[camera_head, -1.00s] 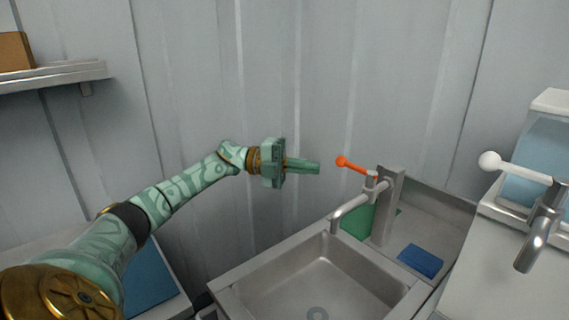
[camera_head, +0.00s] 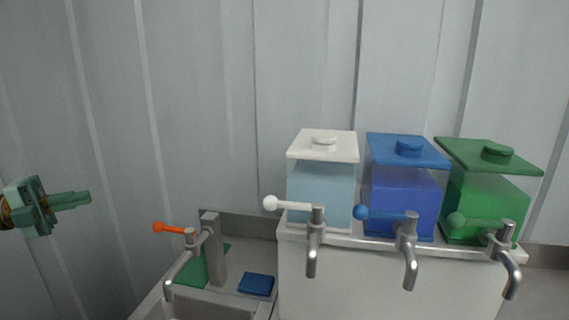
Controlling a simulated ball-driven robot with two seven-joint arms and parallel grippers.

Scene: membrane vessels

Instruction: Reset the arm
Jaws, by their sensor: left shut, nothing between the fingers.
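My left gripper (camera_head: 70,201) is at the left edge of the head view, in the air in front of the corrugated wall. Its green fingers are together, pointing right, with nothing between them. Only the gripper and a bit of its brass-coloured wrist show; the rest of the left arm is out of the picture. The gripper is to the left of the sink tap (camera_head: 212,248) with its orange lever (camera_head: 172,229), apart from it. My right gripper is not in view.
A white dispenser (camera_head: 322,180), a blue dispenser (camera_head: 403,190) and a green dispenser (camera_head: 488,200) stand on a white counter (camera_head: 390,285), taps facing me. The sink (camera_head: 205,307) is at the bottom, with a blue sponge (camera_head: 256,284) and a green item (camera_head: 196,268) behind it.

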